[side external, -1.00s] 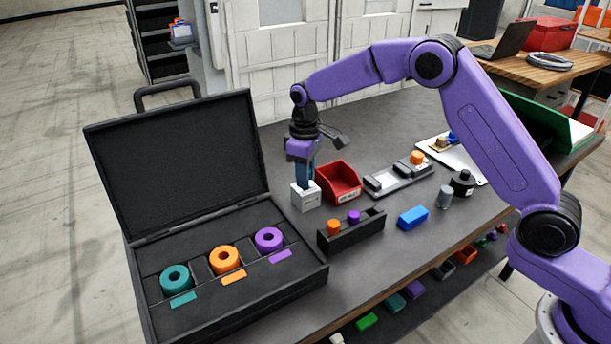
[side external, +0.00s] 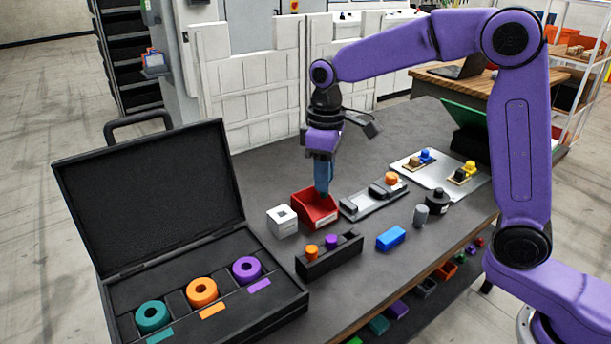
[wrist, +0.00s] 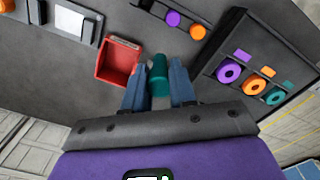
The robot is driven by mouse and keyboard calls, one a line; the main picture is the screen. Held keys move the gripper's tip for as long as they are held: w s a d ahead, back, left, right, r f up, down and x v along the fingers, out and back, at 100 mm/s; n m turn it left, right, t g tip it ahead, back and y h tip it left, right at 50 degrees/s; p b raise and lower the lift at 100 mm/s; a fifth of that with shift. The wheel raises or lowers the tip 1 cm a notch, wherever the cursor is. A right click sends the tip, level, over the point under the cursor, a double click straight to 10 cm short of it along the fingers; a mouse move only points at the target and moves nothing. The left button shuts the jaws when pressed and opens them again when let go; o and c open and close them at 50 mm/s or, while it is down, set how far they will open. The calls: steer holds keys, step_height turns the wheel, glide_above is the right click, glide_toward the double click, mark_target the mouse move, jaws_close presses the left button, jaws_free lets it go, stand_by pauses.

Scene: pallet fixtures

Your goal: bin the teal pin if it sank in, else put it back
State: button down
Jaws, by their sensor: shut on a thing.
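My gripper (side external: 322,190) points down over the red bin (side external: 300,200), its fingertips overlapping the bin's right side in the side view. In the wrist view its fingers are shut on the teal pin (wrist: 159,74). The red bin (wrist: 119,60) appears just left of the pin there. In the side view the pin is hidden by the fingers and bin. The white block (side external: 281,226) with a square hole in its top stands left of the bin. A black rack (side external: 328,263) in front holds an orange pin (side external: 311,252) and a purple pin (side external: 331,240).
An open black case (side external: 150,195) at left holds teal, orange and purple rings. A blue block (side external: 391,238), a grey cylinder (side external: 421,215) and a black round piece (side external: 437,200) stand right of the rack. A grey fixture (side external: 362,206) and a pale plate (side external: 440,176) lie behind.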

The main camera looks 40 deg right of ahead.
steer(key=s+d+f, duration=0.4)
steer(key=f, duration=0.5)
steer(key=shift+d, duration=0.25)
stand_by(0.5)
steer(key=shift+f, duration=1.3)
stand_by(1.3)
steer(key=shift+c, duration=2.2)
jaws_free()
steer(key=shift+r, duration=0.1)
step_height(320, 180, up, 9)
